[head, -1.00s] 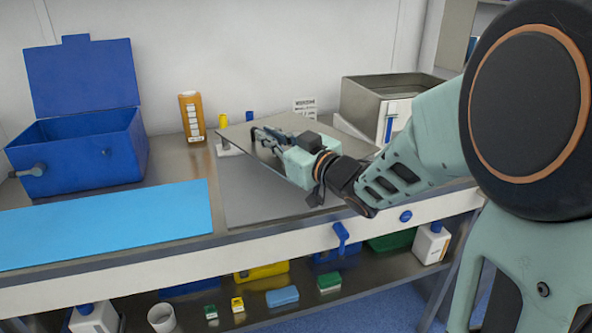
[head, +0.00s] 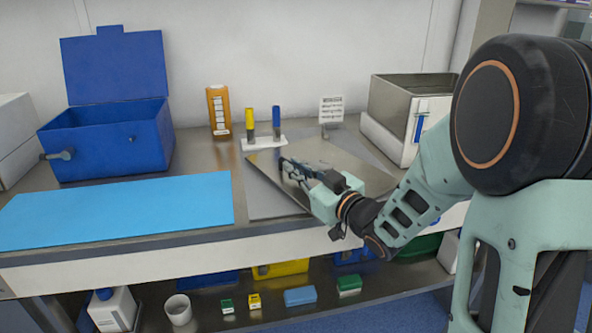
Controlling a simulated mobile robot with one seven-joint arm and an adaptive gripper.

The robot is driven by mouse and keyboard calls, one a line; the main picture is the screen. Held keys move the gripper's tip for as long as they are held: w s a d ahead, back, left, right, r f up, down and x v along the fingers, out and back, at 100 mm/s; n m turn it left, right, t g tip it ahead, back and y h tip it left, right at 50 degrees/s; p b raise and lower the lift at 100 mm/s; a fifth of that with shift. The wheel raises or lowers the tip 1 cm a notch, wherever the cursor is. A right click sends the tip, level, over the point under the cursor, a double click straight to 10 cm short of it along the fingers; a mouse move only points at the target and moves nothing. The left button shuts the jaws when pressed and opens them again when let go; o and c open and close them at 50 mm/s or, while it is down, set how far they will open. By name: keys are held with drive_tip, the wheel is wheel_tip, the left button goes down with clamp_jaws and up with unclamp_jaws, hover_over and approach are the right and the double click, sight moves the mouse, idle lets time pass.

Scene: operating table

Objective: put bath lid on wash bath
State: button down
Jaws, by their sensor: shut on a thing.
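The bath lid looks to be the flat grey metal sheet (head: 345,162) in my gripper (head: 290,168), at the middle of the counter. My gripper is shut on it; the fingertips are partly hard to make out against the sheet. The lid is tilted and appears just above the counter, but I cannot tell whether an edge touches. The wash bath looks to be the open metal-topped box (head: 408,100) with white sides and a blue handle, at the back right. Its top is uncovered. My arm hides its lower right part.
A blue bin (head: 105,145) with its lid raised stands at the left behind a light blue mat (head: 120,212). An orange bottle (head: 219,111), a white holder (head: 263,142) with yellow and blue pieces, and a small sign (head: 331,110) stand along the back. A lower shelf holds several small items.

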drive_tip(key=c, duration=2.1)
unclamp_jaws()
drive_tip(key=v, duration=1.2)
drive_tip(key=shift+b, duration=0.35)
